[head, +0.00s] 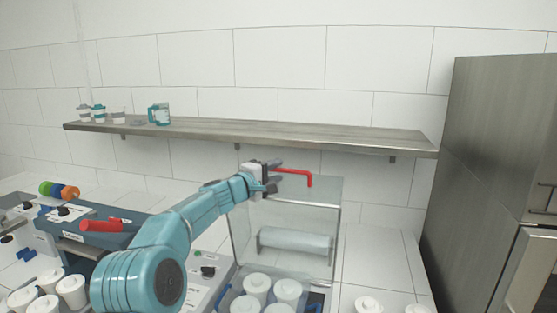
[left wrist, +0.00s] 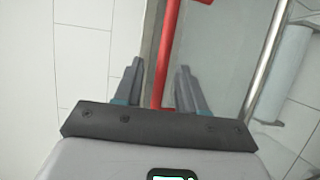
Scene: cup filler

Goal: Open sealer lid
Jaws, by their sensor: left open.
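The sealer's clear lid (head: 285,217) stands roughly upright above the machine at centre, with a red handle (head: 296,172) along its top edge. My left gripper (head: 272,178) is at the left part of this handle. In the left wrist view, its two grey fingers (left wrist: 158,85) are apart, and the red handle (left wrist: 164,60) runs between them with a gap on either side. The clear lid (left wrist: 219,45) also shows there. Whether a finger touches the handle cannot be told. My right gripper is not in view.
White cups (head: 257,284) sit in a blue-handled holder below the lid. More cups (head: 48,298) stand at lower left. A second machine with a red handle (head: 104,225) is at left. A wall shelf (head: 270,134) hangs behind; a steel fridge (head: 490,160) stands right.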

